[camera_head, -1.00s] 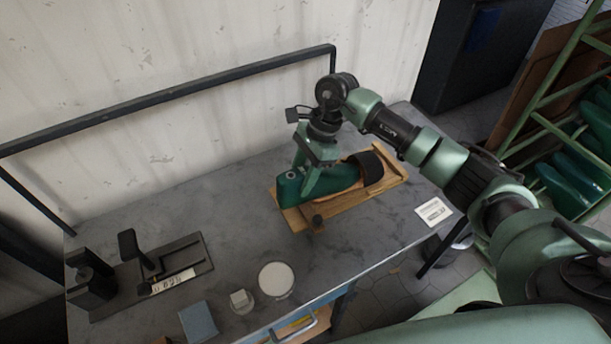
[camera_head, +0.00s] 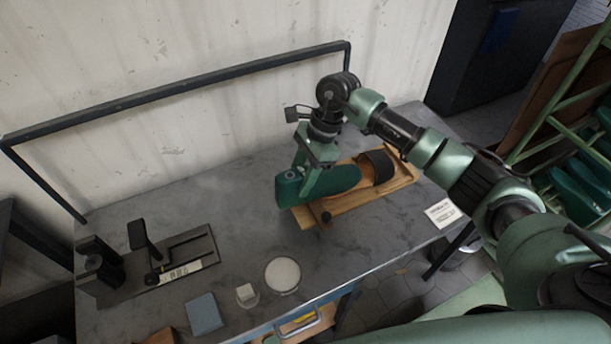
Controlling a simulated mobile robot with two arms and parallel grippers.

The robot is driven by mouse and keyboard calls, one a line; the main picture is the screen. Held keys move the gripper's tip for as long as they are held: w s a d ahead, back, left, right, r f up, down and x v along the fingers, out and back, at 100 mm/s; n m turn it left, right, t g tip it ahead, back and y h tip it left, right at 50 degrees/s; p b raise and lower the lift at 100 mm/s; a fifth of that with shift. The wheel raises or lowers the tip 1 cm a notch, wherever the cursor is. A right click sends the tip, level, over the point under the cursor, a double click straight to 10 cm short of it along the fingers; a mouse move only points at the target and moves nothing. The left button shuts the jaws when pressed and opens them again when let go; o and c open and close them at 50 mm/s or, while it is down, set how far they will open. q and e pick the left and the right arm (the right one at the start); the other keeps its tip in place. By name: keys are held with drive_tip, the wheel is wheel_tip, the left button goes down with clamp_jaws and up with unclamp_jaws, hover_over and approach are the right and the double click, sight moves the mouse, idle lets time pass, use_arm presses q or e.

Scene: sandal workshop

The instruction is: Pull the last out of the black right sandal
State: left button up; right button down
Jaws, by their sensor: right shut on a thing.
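The green last (camera_head: 338,180) lies lengthwise over the sandal on a wooden board in the head view. Its left, heel end sticks out past the board's left end. The black sandal (camera_head: 377,168) shows mainly as a wide dark strap at the right, with tan sole beside it. A strip of tan shows between the last and the strap; whether the toe tip is still under the strap I cannot tell. My right gripper (camera_head: 309,188) comes down from above and is shut on the last near its heel end. My left gripper is not in view.
The wooden board (camera_head: 345,207) has a dark knob (camera_head: 326,217) at its front. A label card (camera_head: 443,213) lies to the right. A black fixture (camera_head: 150,262), blue block (camera_head: 204,313) and white round dish (camera_head: 282,274) stand front left. A dark rail runs behind the grey table (camera_head: 240,215).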

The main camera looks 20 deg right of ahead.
drive_tip(key=shift+a+r, duration=0.1)
drive_tip(key=shift+a, duration=0.2)
drive_tip(key=shift+r, duration=0.1)
drive_tip(key=shift+r+p, duration=1.55)
drive_tip(key=shift+r, duration=1.85)
